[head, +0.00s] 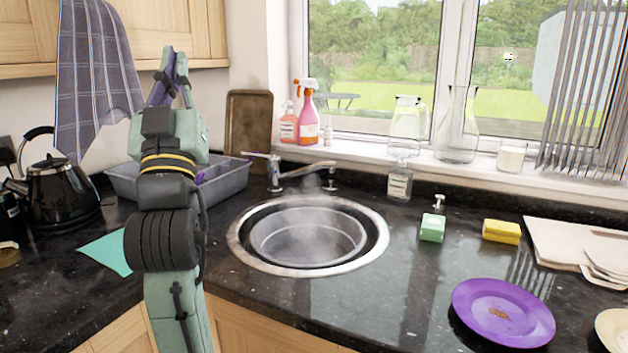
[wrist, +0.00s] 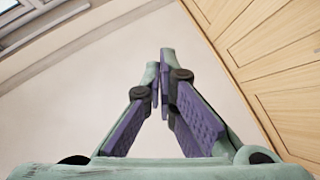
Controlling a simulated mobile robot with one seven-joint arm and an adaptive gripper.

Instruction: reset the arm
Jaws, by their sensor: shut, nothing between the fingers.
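My arm rises in front of the counter at the left of the head view, with my gripper (head: 173,62) at its top pointing up. The gripper is in front of the wall, beside the hanging checked towel. In the wrist view my gripper (wrist: 161,65) has its purple-padded fingers drawn together at the tips, with nothing between them. Behind the fingers is plain wall and wooden cupboard front (wrist: 265,60).
A round sink (head: 310,238) is set in the black counter. A kettle (head: 55,190) and grey tub (head: 225,180) stand near my arm. A purple plate (head: 503,312), sponges and boards lie to the right. The checked towel (head: 95,75) hangs at upper left.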

